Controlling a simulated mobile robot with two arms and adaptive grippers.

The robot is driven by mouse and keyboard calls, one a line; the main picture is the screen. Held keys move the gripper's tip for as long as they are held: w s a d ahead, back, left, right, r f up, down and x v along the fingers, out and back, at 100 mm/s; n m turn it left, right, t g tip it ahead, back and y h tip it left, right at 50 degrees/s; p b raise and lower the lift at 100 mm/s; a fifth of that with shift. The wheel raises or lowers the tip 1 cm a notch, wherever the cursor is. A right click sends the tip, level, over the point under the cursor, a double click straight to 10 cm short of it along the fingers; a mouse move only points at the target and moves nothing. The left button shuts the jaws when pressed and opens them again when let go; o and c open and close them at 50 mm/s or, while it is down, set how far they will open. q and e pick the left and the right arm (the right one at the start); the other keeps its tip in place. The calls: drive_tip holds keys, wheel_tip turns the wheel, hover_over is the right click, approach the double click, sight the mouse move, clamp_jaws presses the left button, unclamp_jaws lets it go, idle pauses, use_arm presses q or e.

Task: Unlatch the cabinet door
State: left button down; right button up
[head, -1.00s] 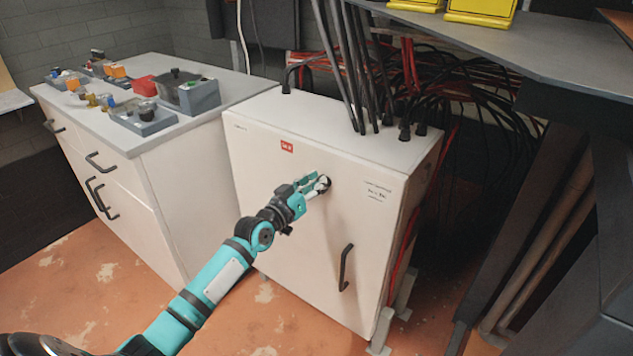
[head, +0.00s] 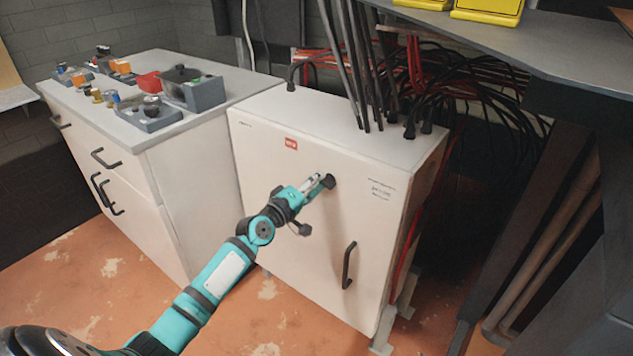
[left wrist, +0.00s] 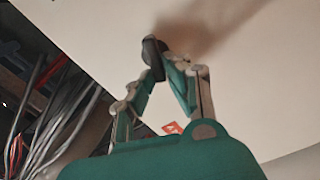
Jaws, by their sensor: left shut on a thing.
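The white cabinet (head: 280,220) stands in the middle of the head view with its door closed. A small dark latch knob (head: 329,181) sits on the upper part of the door. My left gripper (head: 322,184) is at the knob with its fingers shut on it. In the left wrist view the dark knob (left wrist: 153,58) is between the fingertips (left wrist: 163,62), against the pale door. A black bar handle (head: 348,265) is lower on the door, apart from the gripper. My right gripper is not in view.
Black cables (head: 365,70) rise from the cabinet's top. A grey counter (head: 215,93) with drawers and small parts stands to the left. A dark table (head: 480,45) with yellow bins overhangs at the right. The orange floor in front is clear.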

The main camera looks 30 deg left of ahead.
use_arm(q)
drive_tip(key=n, duration=0.4)
drive_tip(key=shift+f, duration=0.3)
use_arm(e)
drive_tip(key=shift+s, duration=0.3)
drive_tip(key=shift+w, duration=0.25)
use_arm(q)
drive_tip(key=c, duration=1.3)
unclamp_jaws()
drive_tip(key=shift+a, duration=0.1)
drive_tip(key=shift+c, duration=0.2)
drive_tip(key=s+a, duration=0.1)
drive_tip(key=s, duration=1.1)
drive_tip(key=shift+a, duration=0.3)
